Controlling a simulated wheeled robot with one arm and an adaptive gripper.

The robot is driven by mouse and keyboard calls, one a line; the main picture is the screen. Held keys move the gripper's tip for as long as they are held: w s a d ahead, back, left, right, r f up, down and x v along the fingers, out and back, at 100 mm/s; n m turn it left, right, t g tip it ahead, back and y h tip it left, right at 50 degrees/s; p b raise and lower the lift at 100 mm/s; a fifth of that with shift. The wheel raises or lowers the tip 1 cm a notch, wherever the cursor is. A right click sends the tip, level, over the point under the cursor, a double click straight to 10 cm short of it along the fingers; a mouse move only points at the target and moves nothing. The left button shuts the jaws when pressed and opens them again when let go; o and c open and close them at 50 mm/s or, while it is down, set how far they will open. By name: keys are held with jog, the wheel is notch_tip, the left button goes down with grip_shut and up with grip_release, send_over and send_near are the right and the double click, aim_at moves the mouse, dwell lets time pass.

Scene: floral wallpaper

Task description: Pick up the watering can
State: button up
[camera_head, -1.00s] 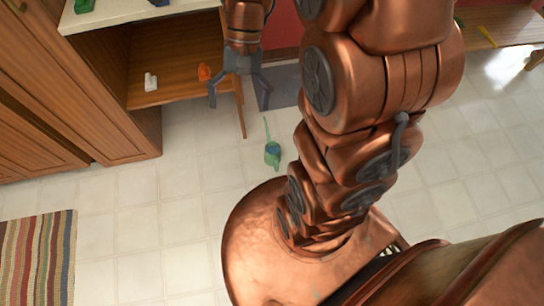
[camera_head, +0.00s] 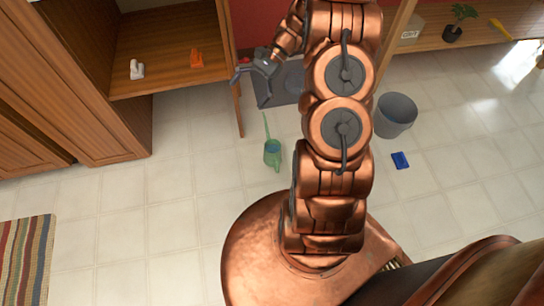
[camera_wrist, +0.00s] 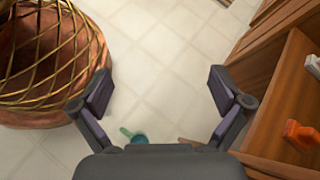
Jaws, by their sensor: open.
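The green watering can (camera_head: 272,155) stands on the tiled floor, to the left of my copper arm, with its thin spout pointing toward the back. In the wrist view, a small part of the watering can (camera_wrist: 139,139) shows at the bottom edge; the rest is hidden behind the gripper body. My gripper (camera_head: 250,90) is open and empty, above and behind the can in the head view. In the wrist view, its two fingers (camera_wrist: 159,88) are spread wide with bare floor between them. The gripper does not touch the can.
A wooden shelf (camera_head: 165,75) at the left holds a white item (camera_head: 136,69) and an orange item (camera_head: 196,57). A grey bin (camera_head: 395,115) and a blue object (camera_head: 400,160) are on the floor at right. Floor left of the can is clear.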

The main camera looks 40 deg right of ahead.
jog(key=w+d+f+m+t+y+b, duration=0.1)
jog(key=d+f+m+t+y+b, duration=0.25)
jog(key=f, duration=0.75)
jog(key=w+d+f+m+t+h+b, duration=0.15)
jog(key=d+f+b, duration=0.4)
jog(key=f, duration=0.55)
jog(key=m+t+y+b, duration=0.2)
jog(key=m+t+b, duration=0.2)
jog(key=b, duration=0.2)
send_over(272, 150)
jog(key=s+d, duration=0.1)
jog(key=s, duration=0.4)
jog(key=f, duration=1.5)
jog(key=shift+w+d+f, duration=0.1)
jog(key=shift+d, duration=0.1)
jog(key=s+d+f+m+t+b, duration=0.1)
jog(key=f, duration=0.2)
jog(key=s+d+f+m+t+b, duration=0.1)
jog(key=f+b, duration=0.1)
jog(key=f, duration=0.2)
jog(key=f+m+t+b, duration=0.1)
jog(key=f, duration=0.3)
jog(key=shift+s+d+h+b, duration=0.4)
jog(key=shift+f, duration=0.15)
jog(key=shift+x, duration=2.7)
jog(key=shift+b+x, duration=0.3)
jog(key=shift+x, duration=0.85)
jog(key=shift+f, duration=0.1)
jog(key=shift+c, duration=0.3)
